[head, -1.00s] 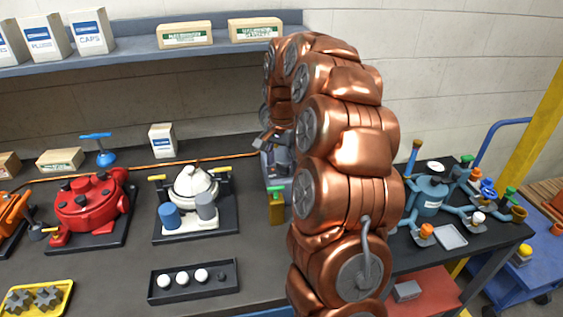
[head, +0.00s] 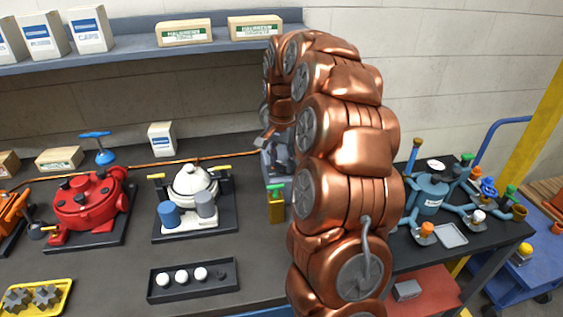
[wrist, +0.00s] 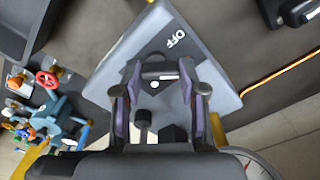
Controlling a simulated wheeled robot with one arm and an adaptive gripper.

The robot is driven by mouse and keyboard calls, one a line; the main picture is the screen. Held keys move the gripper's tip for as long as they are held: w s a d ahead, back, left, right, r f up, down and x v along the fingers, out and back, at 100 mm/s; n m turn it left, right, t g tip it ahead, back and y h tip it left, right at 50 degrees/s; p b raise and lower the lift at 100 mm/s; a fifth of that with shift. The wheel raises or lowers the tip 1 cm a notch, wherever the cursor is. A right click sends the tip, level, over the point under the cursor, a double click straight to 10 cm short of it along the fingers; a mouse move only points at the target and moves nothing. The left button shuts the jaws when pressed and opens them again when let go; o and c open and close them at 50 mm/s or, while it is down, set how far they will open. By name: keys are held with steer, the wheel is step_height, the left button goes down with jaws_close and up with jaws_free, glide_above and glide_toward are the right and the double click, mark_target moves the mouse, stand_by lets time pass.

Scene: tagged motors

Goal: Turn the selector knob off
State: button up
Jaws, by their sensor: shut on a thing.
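The grey selector box (wrist: 210,65) fills the middle of the wrist view, with a white "OFF" label (wrist: 174,39) on its face. The dark selector knob (wrist: 155,78), with a short white mark, sits between the fingers of my gripper (wrist: 160,84). My gripper is shut on the knob, with one finger on each side. The fingers hide part of the knob, and I cannot tell exactly where its mark points. In the head view, the box (head: 270,172) is partly hidden behind my copper arm.
A brass bottle-like part with a green top (head: 277,205) stands just in front of the box. A white motor (head: 194,185) and a red motor (head: 90,205) are to the left. A blue motor (head: 428,195) is at right. An orange cable (head: 160,163) runs along the back.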

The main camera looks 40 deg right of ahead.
mark_target(281, 162)
steer(key=n+b, duration=0.2)
steer(key=n, duration=0.1)
steer(key=shift+a+f+n+b, duration=0.1)
steer(key=shift+f+n+b, duration=0.05)
steer(key=shift+n+b, duration=1)
steer(key=shift+n, duration=1.55)
steer(key=shift+r, duration=0.2)
steer(key=o, duration=1.1)
steer(key=shift+o, duration=0.2)
steer(key=shift+r, duration=0.1)
step_height(281, 162, up, 12)
